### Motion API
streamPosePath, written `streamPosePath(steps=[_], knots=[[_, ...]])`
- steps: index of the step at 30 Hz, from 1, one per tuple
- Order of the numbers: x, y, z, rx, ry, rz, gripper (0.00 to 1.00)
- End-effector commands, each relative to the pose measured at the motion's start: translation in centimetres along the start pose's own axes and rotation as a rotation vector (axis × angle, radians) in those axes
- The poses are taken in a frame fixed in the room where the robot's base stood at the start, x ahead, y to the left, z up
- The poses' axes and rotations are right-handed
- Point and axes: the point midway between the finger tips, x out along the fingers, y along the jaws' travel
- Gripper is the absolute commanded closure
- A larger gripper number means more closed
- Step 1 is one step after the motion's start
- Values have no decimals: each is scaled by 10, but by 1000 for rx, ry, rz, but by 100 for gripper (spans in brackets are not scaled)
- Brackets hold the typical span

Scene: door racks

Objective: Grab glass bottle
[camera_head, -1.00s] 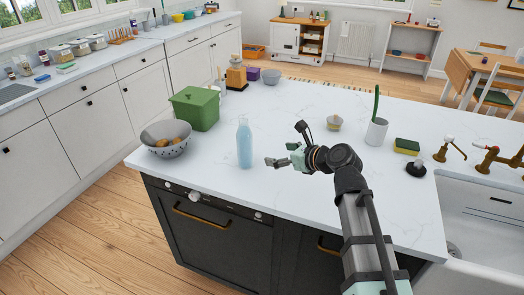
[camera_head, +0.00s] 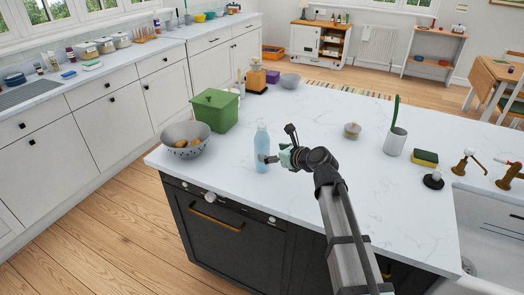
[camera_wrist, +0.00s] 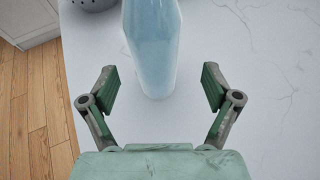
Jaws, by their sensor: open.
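The glass bottle (camera_head: 262,150) is pale blue and stands upright on the white island counter, near its front edge. In the wrist view the bottle (camera_wrist: 153,50) rises ahead of my gripper, centred between the fingers, with its top out of frame. My gripper (camera_wrist: 159,88) is open, one finger on each side of the bottle's lower part, with a gap showing on both sides. In the head view my gripper (camera_head: 274,157) is right beside the bottle on its right, and one finger overlaps the bottle's edge.
A grey colander (camera_head: 186,140) with food in it and a green box (camera_head: 215,110) stand left of and behind the bottle. A small jar (camera_head: 352,131) and a white holder (camera_head: 395,142) stand to the right.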

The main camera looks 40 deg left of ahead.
Motion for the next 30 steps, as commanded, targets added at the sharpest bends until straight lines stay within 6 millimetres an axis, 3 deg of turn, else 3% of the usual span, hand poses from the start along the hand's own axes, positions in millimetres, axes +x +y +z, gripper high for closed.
streamPosePath(steps=[13, 21, 23, 29, 30], knots=[[48, 5, 8, 0, 1, 1, 12], [51, 6, 6, 0, 1, 1, 12], [51, 6, 6, 0, 1, 1, 30], [51, 6, 6, 0, 1, 1, 100], [51, 6, 6, 0, 1, 1, 100]])
